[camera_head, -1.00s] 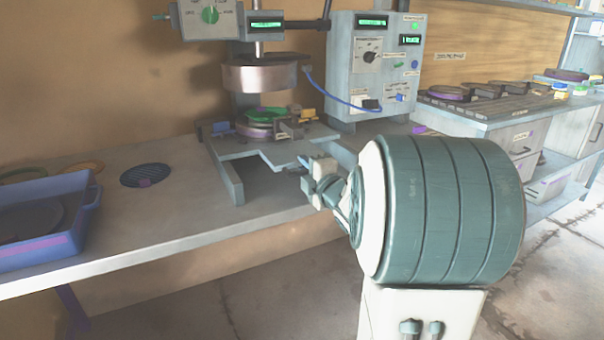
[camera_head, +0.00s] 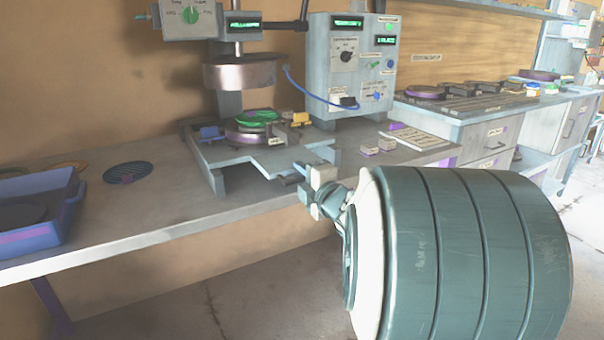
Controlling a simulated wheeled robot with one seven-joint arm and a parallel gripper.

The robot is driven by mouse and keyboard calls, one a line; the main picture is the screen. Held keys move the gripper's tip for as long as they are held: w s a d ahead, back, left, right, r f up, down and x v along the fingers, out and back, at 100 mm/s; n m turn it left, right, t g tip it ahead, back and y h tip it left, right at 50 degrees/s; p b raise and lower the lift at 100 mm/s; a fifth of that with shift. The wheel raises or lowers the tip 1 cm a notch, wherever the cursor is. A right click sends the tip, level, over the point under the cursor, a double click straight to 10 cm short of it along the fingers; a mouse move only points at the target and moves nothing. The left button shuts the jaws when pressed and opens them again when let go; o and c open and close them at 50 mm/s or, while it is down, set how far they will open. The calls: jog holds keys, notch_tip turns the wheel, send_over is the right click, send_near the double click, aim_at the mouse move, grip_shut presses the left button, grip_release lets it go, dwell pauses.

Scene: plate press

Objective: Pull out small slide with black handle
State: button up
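The plate press stands on the table, with a round metal upper head (camera_head: 242,73) above a stack with a green ring (camera_head: 256,116). A grey slide plate (camera_head: 262,158) sticks out at the front of its base. Small dark blocks (camera_head: 280,133) sit beside the stack; I cannot tell which part is the black handle. My gripper (camera_head: 300,180) is at the front right edge of the press base, by the table's front edge. Its fingers are small and partly hidden by my wrist, so their opening and any contact are unclear.
A control box (camera_head: 346,70) with a blue cable stands right of the press. A blue tray (camera_head: 70,205) and a dark round grate (camera_head: 128,172) lie to the left. Small pinkish blocks (camera_head: 378,147) lie right of the press.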

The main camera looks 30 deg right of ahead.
jog(key=shift+o, duration=0.7)
jog(key=shift+f, duration=0.25)
jog(key=shift+r, duration=0.15)
jog(key=s, duration=1.3)
jog(key=shift+s+d+p, duration=0.25)
jog(key=shift+s+p, duration=0.1)
jog(key=shift+s, duration=0.05)
